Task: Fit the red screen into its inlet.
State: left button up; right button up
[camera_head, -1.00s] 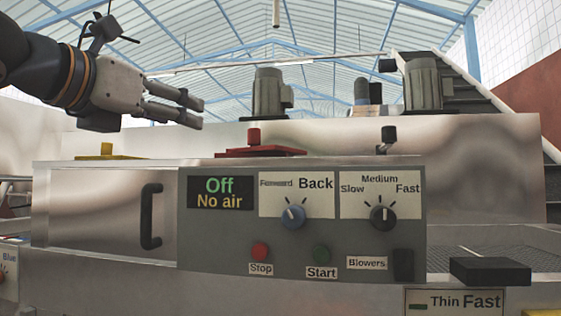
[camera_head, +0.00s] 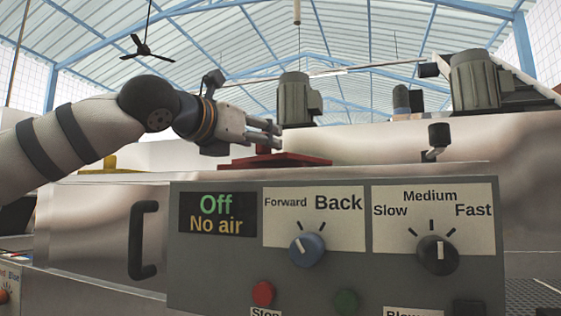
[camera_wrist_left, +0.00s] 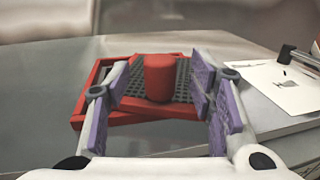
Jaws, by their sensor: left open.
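The red screen (camera_wrist_left: 181,110) is a flat red frame with dark mesh and an upright red knob (camera_wrist_left: 163,78). It lies on top of the machine. In the wrist view a second red edge (camera_wrist_left: 77,119), perhaps the inlet's rim, shows under it at a slight angle, so the screen looks skewed over it. In the head view the screen and the rim merge into one red slab (camera_head: 290,160). My left gripper (camera_head: 279,136) is open, its fingers on either side of the knob. Contact with the knob cannot be told. My right gripper is in no view.
The control panel (camera_head: 335,280) with dials stands in front, below the screen. A grey motor (camera_head: 297,100) stands behind it, and a black-knobbed lever (camera_head: 438,136) to the right. A yellow part (camera_head: 108,165) lies to the left.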

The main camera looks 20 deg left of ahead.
pick_arm(q)
jog(key=shift+w+d, duration=0.15)
jog(key=shift+w, duration=0.55)
grip_shut()
jog(key=shift+r, duration=0.1)
